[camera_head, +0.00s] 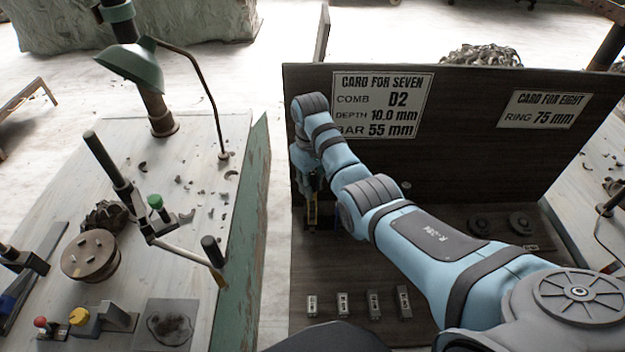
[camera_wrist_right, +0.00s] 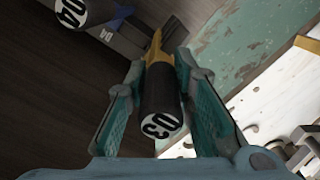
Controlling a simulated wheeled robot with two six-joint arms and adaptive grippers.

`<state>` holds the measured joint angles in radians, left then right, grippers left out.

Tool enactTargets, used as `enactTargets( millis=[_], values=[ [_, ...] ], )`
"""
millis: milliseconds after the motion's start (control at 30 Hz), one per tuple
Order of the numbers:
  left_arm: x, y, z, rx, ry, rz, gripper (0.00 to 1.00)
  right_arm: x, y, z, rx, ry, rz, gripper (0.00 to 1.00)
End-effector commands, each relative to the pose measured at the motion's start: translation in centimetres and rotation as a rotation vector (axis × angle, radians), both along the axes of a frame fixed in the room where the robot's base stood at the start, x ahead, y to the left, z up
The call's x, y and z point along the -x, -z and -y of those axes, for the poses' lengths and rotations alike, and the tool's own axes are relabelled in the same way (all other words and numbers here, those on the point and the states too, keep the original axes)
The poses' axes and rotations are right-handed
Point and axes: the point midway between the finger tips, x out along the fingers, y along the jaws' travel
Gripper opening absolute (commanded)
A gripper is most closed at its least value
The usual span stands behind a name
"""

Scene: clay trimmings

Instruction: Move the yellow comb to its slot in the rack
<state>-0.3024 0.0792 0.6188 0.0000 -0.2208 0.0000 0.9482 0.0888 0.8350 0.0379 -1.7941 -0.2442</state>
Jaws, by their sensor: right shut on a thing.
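My right gripper (camera_head: 311,192) is at the left end of the dark bench, in front of its upright back panel. In the right wrist view its two teal fingers (camera_wrist_right: 163,92) are shut on the dark handle of the yellow comb, whose round white end (camera_wrist_right: 161,124) reads 03. The yellow part (camera_wrist_right: 155,48) shows beyond the handle. I cannot tell which fixture is the rack, nor whether the comb touches a slot. My left gripper is not in view.
Another dark handle marked 04 (camera_wrist_right: 72,12) lies close by in the right wrist view. Several small labelled blocks (camera_head: 343,304) stand along the bench front. A card (camera_head: 382,104) reads comb D2. A green-sided table (camera_head: 225,190) stands left across a gap.

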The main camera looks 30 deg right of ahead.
Motion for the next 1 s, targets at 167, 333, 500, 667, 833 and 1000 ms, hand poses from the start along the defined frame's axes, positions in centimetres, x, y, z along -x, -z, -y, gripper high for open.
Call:
enactTargets(
  millis=[167,333,500,667,833,1000],
  values=[
    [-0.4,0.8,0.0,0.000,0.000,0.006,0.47,0.0,1.8,0.0,0.000,0.000,-0.001,0.00],
    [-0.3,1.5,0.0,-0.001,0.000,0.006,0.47,0.2,3.4,0.0,-0.001,-0.001,-0.007,0.00],
    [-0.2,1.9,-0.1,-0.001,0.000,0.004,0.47,0.2,4.3,-0.1,-0.003,-0.002,-0.009,0.00],
    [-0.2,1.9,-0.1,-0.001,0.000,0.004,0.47,0.2,4.5,-0.2,-0.003,-0.003,-0.009,0.00],
    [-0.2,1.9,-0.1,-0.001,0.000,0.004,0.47,0.3,4.4,-0.1,-0.003,-0.001,-0.009,0.00],
    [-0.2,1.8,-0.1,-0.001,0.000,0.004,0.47,0.2,4.4,-0.1,-0.002,-0.001,-0.006,0.46]
  ],
)
